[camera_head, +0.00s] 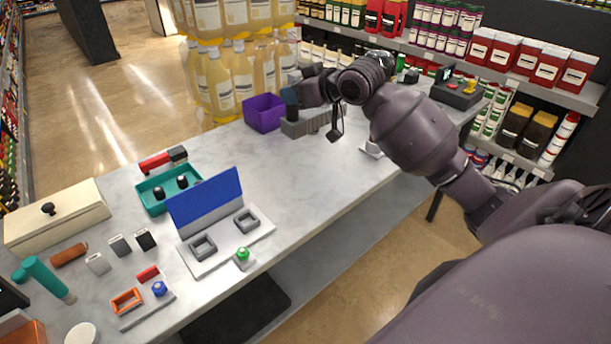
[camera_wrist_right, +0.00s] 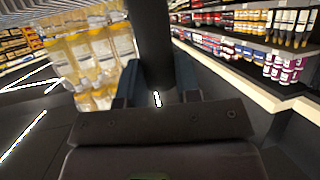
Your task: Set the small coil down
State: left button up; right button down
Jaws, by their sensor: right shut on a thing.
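My right gripper (camera_head: 294,92) reaches over the back of the table, beside the purple bin and above a grey block (camera_head: 312,121). In the right wrist view its two dark blue fingers (camera_wrist_right: 157,85) are shut on a dark upright cylinder (camera_wrist_right: 151,40), which I take to be the small coil. In the head view the coil (camera_head: 291,112) is small and dark, low at the fingers, by the left end of the grey block. I cannot tell whether it touches the block or the table. My left gripper is not in view.
A purple bin (camera_head: 264,112) stands just left of the gripper. A teal tray (camera_head: 154,205), a blue-backed fixture (camera_head: 262,233) and a cream box (camera_head: 80,222) are on the near left. The table's middle (camera_head: 290,180) is clear. Bottles stand behind the table.

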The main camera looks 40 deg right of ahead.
notch_tip(320, 180, down, 20)
jog(key=b, duration=0.2)
jog(key=shift+r, duration=0.25)
jog(key=c, duration=1.3)
grip_release()
jog(key=shift+f, duration=0.15)
jog(key=o, duration=0.5)
